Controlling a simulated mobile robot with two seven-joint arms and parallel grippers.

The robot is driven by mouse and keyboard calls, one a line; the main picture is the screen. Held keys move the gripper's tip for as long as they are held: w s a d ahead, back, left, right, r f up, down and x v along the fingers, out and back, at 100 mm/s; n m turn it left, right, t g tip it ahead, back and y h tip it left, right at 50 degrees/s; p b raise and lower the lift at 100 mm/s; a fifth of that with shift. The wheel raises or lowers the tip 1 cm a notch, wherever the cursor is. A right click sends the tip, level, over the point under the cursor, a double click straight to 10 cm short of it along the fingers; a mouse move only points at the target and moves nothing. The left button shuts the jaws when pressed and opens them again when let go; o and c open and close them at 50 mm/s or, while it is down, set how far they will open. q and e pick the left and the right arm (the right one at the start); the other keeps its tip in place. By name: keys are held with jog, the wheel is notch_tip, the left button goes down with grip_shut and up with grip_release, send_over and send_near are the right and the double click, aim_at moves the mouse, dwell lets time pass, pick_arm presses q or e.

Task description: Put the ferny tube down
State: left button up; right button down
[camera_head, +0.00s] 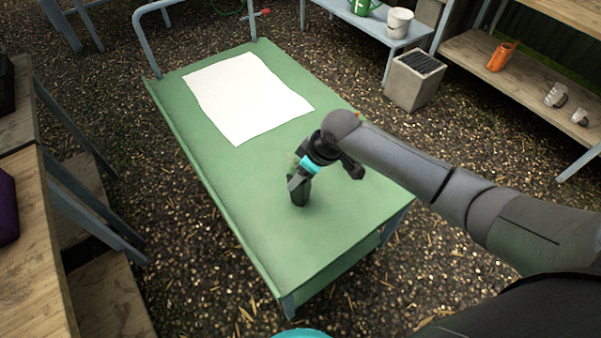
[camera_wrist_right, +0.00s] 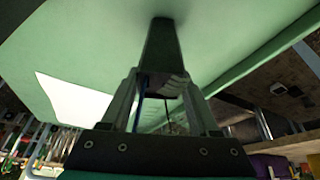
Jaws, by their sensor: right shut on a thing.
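My right gripper (camera_head: 298,181) reaches down over the green cart top (camera_head: 250,190) and is shut on a dark tapered tube (camera_head: 300,198). In the right wrist view the dark green tube (camera_wrist_right: 162,45) sits between the fingers (camera_wrist_right: 163,82), its narrow end against or very near the green surface. I cannot tell whether it bears on the surface. The tube looks about upright in the head view. Its plant is mostly hidden by the gripper. A white sheet (camera_head: 245,95) lies flat on the far part of the cart top, apart from the tube. My left gripper is out of view.
The cart top around the tube is clear, with raised edges and a blue-grey handle (camera_head: 146,45) at its far end. Wooden benches (camera_head: 40,250) stand at left. A square planter (camera_head: 414,80) stands on the gravel.

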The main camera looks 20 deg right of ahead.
jog(key=shift+c, duration=0.6)
grip_release()
jog(key=shift+f, duration=0.1)
jog(key=p+v, duration=0.3)
jog(key=v, duration=0.9)
jog(key=shift+p, duration=0.4)
